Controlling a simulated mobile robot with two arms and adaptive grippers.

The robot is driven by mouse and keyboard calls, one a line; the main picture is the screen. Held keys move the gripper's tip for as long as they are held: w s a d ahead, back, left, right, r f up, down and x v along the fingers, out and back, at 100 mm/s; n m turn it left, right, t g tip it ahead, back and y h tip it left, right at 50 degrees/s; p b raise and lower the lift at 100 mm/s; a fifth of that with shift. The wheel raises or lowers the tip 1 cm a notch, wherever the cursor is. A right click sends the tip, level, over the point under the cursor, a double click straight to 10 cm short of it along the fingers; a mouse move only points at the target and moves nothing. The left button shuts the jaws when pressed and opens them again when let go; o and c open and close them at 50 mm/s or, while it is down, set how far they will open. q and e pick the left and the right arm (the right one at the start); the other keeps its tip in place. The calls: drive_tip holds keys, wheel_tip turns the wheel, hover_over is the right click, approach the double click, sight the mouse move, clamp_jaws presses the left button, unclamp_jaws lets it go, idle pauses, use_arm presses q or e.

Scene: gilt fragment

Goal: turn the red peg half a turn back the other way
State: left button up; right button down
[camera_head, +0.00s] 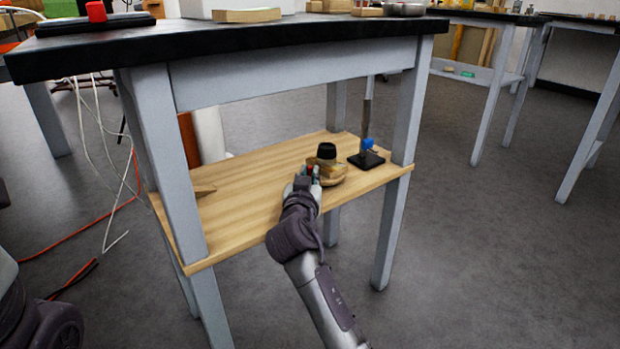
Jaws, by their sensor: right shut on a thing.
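My right gripper (308,175) reaches over the front of the wooden lower shelf (245,195) of the workbench. It is shut on a small red piece, which I take to be the red peg (310,170). Only a bit of red shows between the fingers, so its turn angle cannot be read. Just behind the fingers, a round wooden piece (334,178) with a black top (326,151) sits on the shelf. The gripper partly hides it. My left gripper is not in view.
A black stand (366,159) with an upright rod and blue knob is right of the wooden piece. Grey legs (172,160) frame the shelf, and the black worktop (250,37) overhangs it. A red block (96,12) is on top. The shelf's left part is mostly clear.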

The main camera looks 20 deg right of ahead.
drive_tip(key=c, duration=1.4)
unclamp_jaws()
drive_tip(key=shift+c, duration=0.2)
drive_tip(key=shift+r, duration=0.1)
wheel_tip(320, 180, up, 10)
